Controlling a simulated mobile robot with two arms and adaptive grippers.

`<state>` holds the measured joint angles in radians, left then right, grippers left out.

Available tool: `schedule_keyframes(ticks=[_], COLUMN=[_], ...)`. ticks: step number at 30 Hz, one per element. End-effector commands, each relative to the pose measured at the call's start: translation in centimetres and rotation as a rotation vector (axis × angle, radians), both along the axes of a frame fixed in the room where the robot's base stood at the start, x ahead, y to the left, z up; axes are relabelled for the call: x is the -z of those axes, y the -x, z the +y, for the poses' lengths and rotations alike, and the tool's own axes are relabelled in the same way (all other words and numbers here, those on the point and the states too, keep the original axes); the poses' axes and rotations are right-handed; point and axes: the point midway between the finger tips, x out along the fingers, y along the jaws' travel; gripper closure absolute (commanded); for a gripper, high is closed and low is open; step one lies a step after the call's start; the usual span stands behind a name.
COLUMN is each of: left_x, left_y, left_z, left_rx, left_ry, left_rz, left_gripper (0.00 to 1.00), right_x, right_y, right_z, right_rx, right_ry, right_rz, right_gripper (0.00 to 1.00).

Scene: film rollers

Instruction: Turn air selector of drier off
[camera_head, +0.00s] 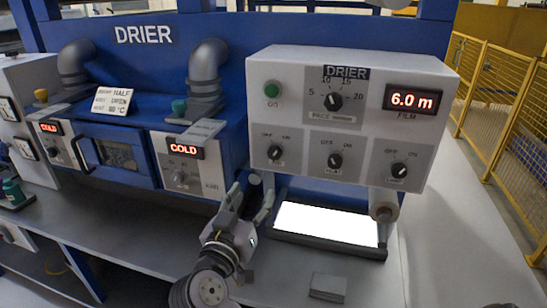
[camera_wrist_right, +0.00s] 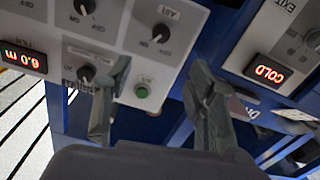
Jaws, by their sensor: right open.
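The drier control panel (camera_head: 300,115) is a pale box with dark knobs. The air selector (camera_head: 275,152) is the left knob of its lower row, between OFF and ON marks; its white mark seems to lean up and right, towards ON. In the right wrist view the panel appears upside down, with the air selector (camera_wrist_right: 160,33) beyond the fingers under its AIR label. My right gripper (camera_head: 251,192) is open and empty, below and left of the air selector and apart from it. It also shows in the wrist view (camera_wrist_right: 158,78). My left gripper is not in view.
Other knobs (camera_head: 335,160) (camera_head: 399,170) sit right of the air selector; a pace dial (camera_head: 334,101) and green GO button (camera_head: 272,90) are above. A lit white plate (camera_head: 325,224) lies below the panel. A COLD unit (camera_head: 190,165) stands left. A grey block (camera_head: 328,287) is in front.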

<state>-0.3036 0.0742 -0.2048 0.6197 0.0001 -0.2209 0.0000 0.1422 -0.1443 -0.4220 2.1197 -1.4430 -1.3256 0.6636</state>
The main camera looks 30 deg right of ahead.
Motion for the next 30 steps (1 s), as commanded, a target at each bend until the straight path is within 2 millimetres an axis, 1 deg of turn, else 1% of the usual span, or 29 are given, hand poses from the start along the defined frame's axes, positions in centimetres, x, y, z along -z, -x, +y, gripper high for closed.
schedule_keyframes(ticks=[8,18,24,30], left_x=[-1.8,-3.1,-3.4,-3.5], left_y=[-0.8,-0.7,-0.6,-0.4], left_z=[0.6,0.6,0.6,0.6], left_rx=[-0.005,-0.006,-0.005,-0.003], left_ry=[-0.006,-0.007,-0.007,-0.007], left_rz=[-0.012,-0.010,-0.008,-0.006], left_gripper=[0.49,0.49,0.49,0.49], right_x=[-0.4,-0.2,0.0,0.1], right_y=[-3.4,-8.2,-10.1,-10.8], right_z=[-4.1,-9.7,-11.9,-12.7], right_rx=[0.003,0.000,-0.002,-0.003], right_ry=[0.007,0.005,0.004,0.002], right_rz=[0.005,0.006,0.006,0.006], right_gripper=[0.49,0.49,0.49,0.49])
